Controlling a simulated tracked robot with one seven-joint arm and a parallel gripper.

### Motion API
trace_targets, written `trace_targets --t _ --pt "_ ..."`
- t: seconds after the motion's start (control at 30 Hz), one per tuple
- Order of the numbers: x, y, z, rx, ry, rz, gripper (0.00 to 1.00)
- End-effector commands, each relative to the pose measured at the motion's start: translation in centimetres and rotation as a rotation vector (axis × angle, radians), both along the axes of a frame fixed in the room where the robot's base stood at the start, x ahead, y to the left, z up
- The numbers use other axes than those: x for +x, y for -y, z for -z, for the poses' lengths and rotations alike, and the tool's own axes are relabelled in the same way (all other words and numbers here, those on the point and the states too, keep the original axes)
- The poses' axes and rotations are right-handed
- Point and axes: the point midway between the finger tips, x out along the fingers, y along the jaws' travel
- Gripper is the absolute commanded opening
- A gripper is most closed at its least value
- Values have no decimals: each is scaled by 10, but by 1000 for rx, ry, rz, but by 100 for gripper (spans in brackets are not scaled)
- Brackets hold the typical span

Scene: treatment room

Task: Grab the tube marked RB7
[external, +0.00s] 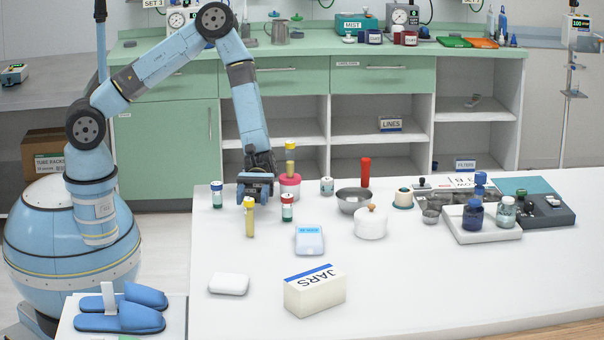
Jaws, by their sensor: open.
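Several tubes and vials stand on the white table, and I cannot read RB7 on any of them. A yellow-capped tube (250,219) stands upright just below my gripper in the picture. Another yellow-capped tube (290,160) shows at or behind a pink and white jar (290,187). A red tube (365,172) stands behind the metal bowl. A blue-capped vial (217,195) is left of my gripper, and a red-capped vial (287,208) is to its right. My gripper (254,194) is open, points down and looks empty. Whether it touches the near tube is unclear.
A metal bowl (352,201), a white lidded pot (371,224), a pale blue device (309,240) and a JARS block (314,292) are on the table. A tray with jars (483,232) stands at the right. The front right tabletop is clear.

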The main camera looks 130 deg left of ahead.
Motion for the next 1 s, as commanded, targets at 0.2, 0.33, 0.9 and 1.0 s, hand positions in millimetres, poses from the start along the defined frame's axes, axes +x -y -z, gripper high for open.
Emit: trace_targets --t 0.2,0.33,0.9,1.0 --pt "10 12 1 -8 -1 -4 53" --pt "15 19 2 -6 -2 -4 53" --pt "45 59 4 -6 -2 -4 53" --pt "45 59 4 -6 -1 -4 53"
